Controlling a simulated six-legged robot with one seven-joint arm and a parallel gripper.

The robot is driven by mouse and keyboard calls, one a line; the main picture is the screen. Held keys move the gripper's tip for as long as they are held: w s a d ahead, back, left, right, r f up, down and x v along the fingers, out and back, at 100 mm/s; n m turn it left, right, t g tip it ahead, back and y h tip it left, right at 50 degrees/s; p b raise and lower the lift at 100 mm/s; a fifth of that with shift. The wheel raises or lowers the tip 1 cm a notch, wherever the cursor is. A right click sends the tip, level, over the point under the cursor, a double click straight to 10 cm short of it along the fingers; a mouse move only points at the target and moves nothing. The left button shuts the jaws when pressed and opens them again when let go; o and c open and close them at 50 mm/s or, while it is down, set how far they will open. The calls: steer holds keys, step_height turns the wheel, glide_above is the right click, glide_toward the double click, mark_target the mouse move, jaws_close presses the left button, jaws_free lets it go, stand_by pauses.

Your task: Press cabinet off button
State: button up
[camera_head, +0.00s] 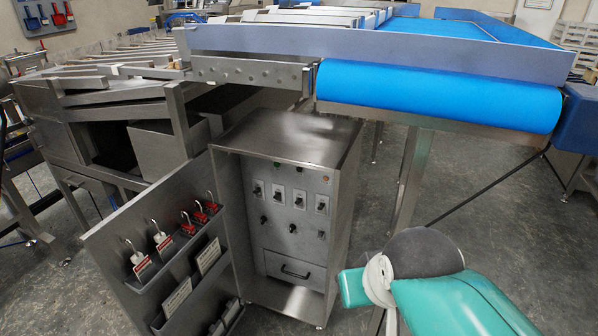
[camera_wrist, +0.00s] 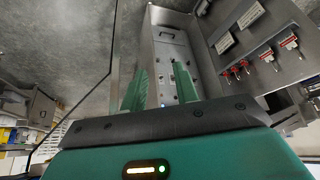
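The steel cabinet (camera_head: 345,150) stands open at the centre of the head view. I cannot read which is the off button. The cabinet also shows upside down in the wrist view (camera_wrist: 153,17). My gripper (camera_wrist: 159,68) has two green fingers spread apart with nothing between them. They point toward the cabinet front, apparently short of the panel, and partly hide it. In the head view only my arm shows, lower right.
The open cabinet door (camera_head: 125,240) swings out to the left, with padlocks and tags (camera_head: 160,238) hanging inside. A blue conveyor (camera_head: 440,95) and its frame extend above and behind the cabinet. A drawer (camera_head: 290,271) is set low in the panel.

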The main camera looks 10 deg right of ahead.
steer(key=shift+w+a, duration=0.1)
steer(key=shift+a, duration=0.1)
steer(key=c, duration=0.6)
steer(key=shift+d, duration=0.1)
jaws_close()
steer(key=shift+d, duration=0.15)
stand_by(0.6)
